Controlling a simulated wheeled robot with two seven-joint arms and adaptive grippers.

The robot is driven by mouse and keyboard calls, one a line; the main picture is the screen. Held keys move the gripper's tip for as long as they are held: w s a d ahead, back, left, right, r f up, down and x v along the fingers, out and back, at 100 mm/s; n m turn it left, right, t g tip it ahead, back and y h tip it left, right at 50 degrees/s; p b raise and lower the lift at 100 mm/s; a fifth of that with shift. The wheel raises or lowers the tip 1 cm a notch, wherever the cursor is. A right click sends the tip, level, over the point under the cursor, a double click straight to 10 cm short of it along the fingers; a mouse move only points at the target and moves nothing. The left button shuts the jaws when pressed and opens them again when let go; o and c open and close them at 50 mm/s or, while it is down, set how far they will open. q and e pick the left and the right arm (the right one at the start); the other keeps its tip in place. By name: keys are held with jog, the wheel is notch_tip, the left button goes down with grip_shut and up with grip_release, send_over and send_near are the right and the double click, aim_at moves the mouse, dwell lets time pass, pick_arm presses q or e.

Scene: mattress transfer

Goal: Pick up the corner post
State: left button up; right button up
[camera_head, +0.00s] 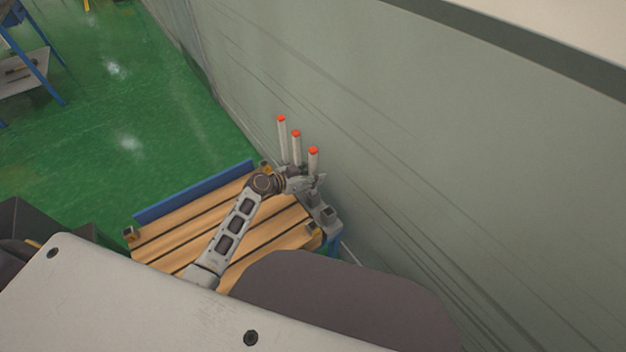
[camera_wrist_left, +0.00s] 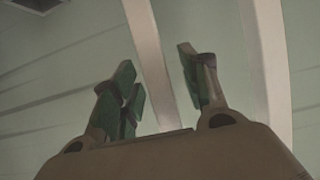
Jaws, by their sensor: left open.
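Three pale corner posts with orange-red tips stand upright beside the wall: a far one (camera_head: 282,142), a middle one (camera_head: 296,150) and a near one (camera_head: 314,163). My left gripper (camera_head: 306,180) is at the lower part of the posts. In the left wrist view its green-padded fingers (camera_wrist_left: 157,72) are open, with one post (camera_wrist_left: 149,50) showing between them in the picture. Whether they touch it I cannot tell. Another post (camera_wrist_left: 270,70) rises to the right of the fingers. The post bottoms are hidden. My right gripper is not in view.
A wooden slatted pallet (camera_head: 185,232) with a blue edge bar (camera_head: 195,192) lies below my left arm. A grey-green wall (camera_head: 430,180) stands close on the right. Green floor (camera_head: 130,120) is open at the back left, with a blue-legged table (camera_head: 40,70) beyond.

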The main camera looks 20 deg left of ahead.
aim_at(310, 155)
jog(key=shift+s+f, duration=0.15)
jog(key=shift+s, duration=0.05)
pick_arm(q)
grip_shut()
jog(key=shift+r, duration=0.2)
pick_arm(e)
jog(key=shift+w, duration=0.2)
pick_arm(q)
jog(key=shift+r, duration=0.15)
jog(key=shift+r+p, duration=1.05)
jog(key=shift+r, duration=3.65)
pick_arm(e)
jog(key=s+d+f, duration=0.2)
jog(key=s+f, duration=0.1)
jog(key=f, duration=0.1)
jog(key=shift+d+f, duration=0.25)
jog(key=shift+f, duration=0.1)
